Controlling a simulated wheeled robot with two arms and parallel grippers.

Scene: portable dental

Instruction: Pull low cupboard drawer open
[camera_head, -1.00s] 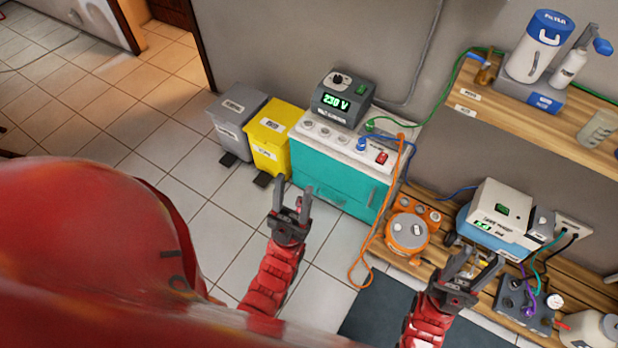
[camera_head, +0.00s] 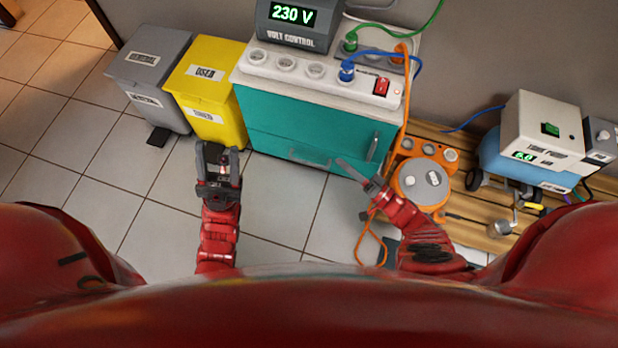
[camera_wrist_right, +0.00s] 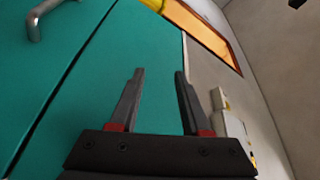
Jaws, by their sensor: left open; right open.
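The low cupboard (camera_head: 300,111) has a teal front and a white top, and its front looks flush. A grey horizontal handle (camera_head: 310,158) sits low on its front, and a grey upright handle (camera_head: 372,147) is near its right edge. My right gripper (camera_head: 355,188) is open and empty, in front of the cupboard's right half. In the right wrist view, my right gripper (camera_wrist_right: 158,75) has its fingers apart before the teal front (camera_wrist_right: 100,90). A metal handle (camera_wrist_right: 36,22) shows there at upper left, clear of the fingers. My left gripper (camera_head: 217,152) is open and empty before the yellow bin.
A grey bin (camera_head: 150,85) and a yellow bin (camera_head: 208,85) stand left of the cupboard. An orange cable reel (camera_head: 421,184) and a blue-white machine (camera_head: 535,140) are at right. An orange cable (camera_head: 404,105) hangs along the cupboard's right side. Tiled floor is clear at left.

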